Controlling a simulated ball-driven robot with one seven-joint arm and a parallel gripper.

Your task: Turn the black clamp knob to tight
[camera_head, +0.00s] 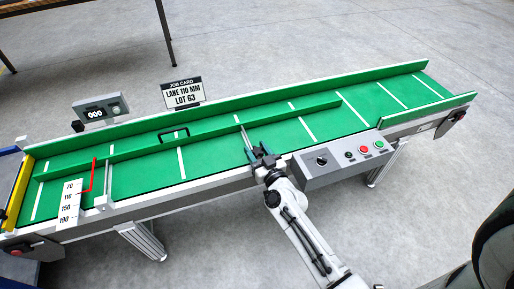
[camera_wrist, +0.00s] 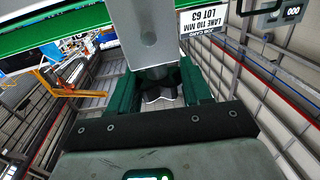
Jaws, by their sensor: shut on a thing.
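My gripper (camera_head: 263,158) is at the front side of the conveyor, near its middle. In the wrist view its two dark green fingers (camera_wrist: 158,92) stand either side of the black clamp knob (camera_wrist: 158,88) and are shut on it. The knob sits under a grey bracket (camera_wrist: 145,35). In the head view the gripper hides the knob, and a thin grey rod (camera_head: 246,138) runs from there towards the green guide rail (camera_head: 220,128). I cannot tell from these frames how tight the knob is.
A control box (camera_head: 343,160) with a dial and buttons is just right of my gripper. To the left are a second grey bracket (camera_head: 104,201), a red pointer (camera_head: 93,176) and a scale plate (camera_head: 68,204). A job card (camera_head: 183,93) reading "LANE 110 MM" stands behind the belt.

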